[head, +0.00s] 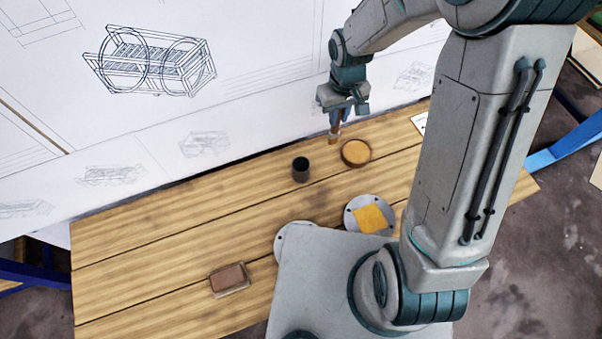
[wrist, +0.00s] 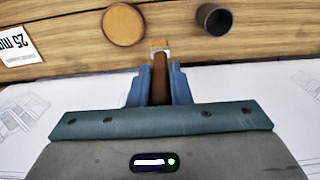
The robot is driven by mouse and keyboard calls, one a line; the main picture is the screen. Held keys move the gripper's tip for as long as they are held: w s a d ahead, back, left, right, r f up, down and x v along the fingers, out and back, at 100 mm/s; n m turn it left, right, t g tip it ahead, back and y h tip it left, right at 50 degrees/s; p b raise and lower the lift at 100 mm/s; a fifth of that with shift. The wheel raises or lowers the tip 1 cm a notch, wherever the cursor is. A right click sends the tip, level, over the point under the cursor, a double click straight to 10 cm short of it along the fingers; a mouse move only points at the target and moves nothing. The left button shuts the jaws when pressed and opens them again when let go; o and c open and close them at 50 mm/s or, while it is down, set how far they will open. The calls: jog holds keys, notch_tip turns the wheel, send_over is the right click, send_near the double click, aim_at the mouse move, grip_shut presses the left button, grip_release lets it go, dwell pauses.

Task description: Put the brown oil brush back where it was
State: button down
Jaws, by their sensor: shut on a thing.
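My gripper (head: 337,114) is shut on the brown oil brush (head: 334,132) and holds it near the far edge of the table. In the wrist view the brush (wrist: 160,80) sits between the two blue fingers (wrist: 160,88), its brown handle gripped and its pale bristle end pointing away from the gripper. A dark open cup (head: 301,170) stands upright on the table, and it also shows in the wrist view (wrist: 214,20). A round dish with a yellow-orange inside (head: 356,152) is to the right of the cup in the head view. The brush is apart from both.
On the wooden table (head: 170,230) are a brown block (head: 230,279) and a grey disc with a yellow cloth-like square (head: 370,218). Another grey disc (head: 290,236) is partly hidden by my base. A printed card (wrist: 18,46) lies near the edge. A drawing-covered panel (head: 150,100) stands behind.

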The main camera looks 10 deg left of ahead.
jog(key=s+a+r+n, duration=0.2)
jog(key=s+a+n, duration=0.2)
jog(key=s+a, duration=0.3)
notch_tip(320, 180, down, 9)
jog(key=shift+s+a+f+n+b, duration=0.15)
jog(key=shift+a+n+b, duration=0.15)
jog(key=shift+a, duration=0.05)
jog(key=shift+f, duration=0.15)
jog(key=c, duration=1.3)
grip_release()
jog(key=shift+c, duration=0.2)
notch_tip(320, 180, up, 12)
jog(key=shift+r, duration=0.2)
